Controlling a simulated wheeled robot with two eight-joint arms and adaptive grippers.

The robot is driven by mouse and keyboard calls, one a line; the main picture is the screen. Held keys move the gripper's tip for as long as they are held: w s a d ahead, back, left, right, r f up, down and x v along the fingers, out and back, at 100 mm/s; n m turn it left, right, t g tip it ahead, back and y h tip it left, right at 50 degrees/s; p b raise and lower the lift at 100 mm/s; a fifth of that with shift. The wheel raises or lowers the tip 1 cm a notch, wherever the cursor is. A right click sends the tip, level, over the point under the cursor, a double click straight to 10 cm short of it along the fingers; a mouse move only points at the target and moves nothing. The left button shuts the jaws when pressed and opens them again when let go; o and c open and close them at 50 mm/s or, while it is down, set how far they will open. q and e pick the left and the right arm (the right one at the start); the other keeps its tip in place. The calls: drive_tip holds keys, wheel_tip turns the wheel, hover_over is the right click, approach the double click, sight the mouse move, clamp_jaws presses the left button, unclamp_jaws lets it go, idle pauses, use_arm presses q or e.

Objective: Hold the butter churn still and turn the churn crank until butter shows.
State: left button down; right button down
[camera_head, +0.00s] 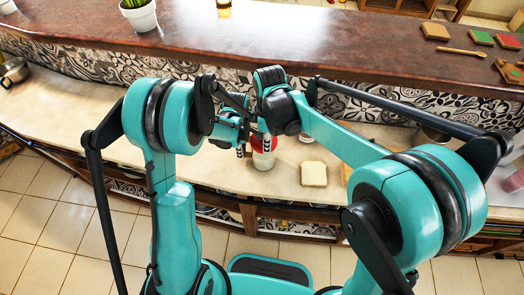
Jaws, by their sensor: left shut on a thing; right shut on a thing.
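A small whitish jar with red on it, which looks like the butter churn (263,160), stands on the pale lower counter near the middle. My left gripper (241,150) is at its left side, with its fingers partly hidden by my arm. My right gripper (265,141) is over the upper part of the churn, pointing down, shut on what is likely the crank. The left gripper is shut on the churn. The crank itself is hidden behind the grippers, and the churn's contents cannot be made out.
A bread slice (313,174) lies on the counter (215,178) right of the churn. The raised brown ledge (240,45) behind carries a potted plant (139,14) and small boards (435,31).

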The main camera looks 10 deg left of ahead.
idle(0.4)
drive_tip(key=shift+s+a+m, duration=0.1)
drive_tip(key=shift+a+m, duration=0.55)
drive_tip(key=shift+m, duration=0.7)
drive_tip(key=shift+s+a+m, duration=0.1)
drive_tip(key=shift+a+m, duration=0.5)
drive_tip(key=shift+m, duration=0.7)
drive_tip(key=shift+s+a+m, duration=0.1)
drive_tip(key=shift+a+m, duration=0.55)
drive_tip(key=shift+m, duration=0.7)
drive_tip(key=c, duration=1.1)
unclamp_jaws()
drive_tip(key=shift+w, duration=0.1)
drive_tip(key=shift+r, duration=3.55)
